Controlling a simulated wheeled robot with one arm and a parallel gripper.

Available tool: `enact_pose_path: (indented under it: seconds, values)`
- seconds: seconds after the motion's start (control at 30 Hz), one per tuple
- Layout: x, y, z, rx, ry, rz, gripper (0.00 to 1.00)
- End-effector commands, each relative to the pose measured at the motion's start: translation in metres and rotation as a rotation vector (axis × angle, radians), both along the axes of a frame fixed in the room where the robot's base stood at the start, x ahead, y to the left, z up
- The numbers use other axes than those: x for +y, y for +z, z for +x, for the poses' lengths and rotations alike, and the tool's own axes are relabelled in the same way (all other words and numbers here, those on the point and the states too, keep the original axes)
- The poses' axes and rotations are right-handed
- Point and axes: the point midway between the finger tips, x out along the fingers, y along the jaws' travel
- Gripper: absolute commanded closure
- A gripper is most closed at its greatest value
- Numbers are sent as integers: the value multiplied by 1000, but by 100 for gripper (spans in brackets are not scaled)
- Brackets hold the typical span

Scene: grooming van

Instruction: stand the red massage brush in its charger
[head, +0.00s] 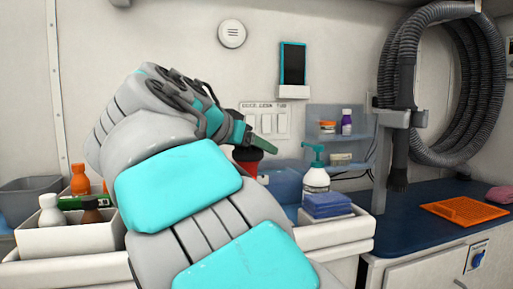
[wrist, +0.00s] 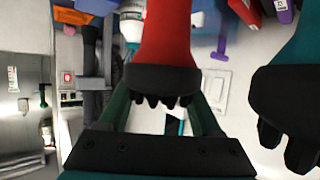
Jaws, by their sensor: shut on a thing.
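My gripper (head: 264,144) reaches past my arm toward the back wall in the head view. It is shut on the red massage brush (head: 247,156), which hangs at the fingers above the counter. In the wrist view the red brush (wrist: 165,40) fills the top middle, its black nubbed end toward the camera, between the green fingers of my gripper (wrist: 162,100). A similar teal body with a black nubbed end (wrist: 282,92) shows large at the right of the wrist view. I cannot make out the charger; my arm hides much of the counter.
A white pump bottle (head: 315,178) and folded blue towels (head: 327,204) stand right of the brush. A blue shelf (head: 345,119) holds small containers. A white caddy (head: 65,239) with bottles is at left. An orange mat (head: 467,210) lies under a coiled hose (head: 465,85).

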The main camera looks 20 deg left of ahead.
Motion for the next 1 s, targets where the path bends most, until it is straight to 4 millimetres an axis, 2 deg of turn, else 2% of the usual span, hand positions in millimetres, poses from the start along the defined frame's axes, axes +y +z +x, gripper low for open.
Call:
enact_pose_path:
  seconds: [0.17,0.2,0.4,0.43,0.77,0.87,1.0]
  values:
    - [-1,-4,0,-1,0,1,100]
    - [0,-3,0,0,0,1,31]
    - [0,-2,0,0,0,0,8]
    - [0,-2,0,0,0,1,5]
    - [0,2,0,0,0,0,5]
    - [3,5,-8,-3,-1,2,5]
    - [12,15,-29,-5,2,2,5]
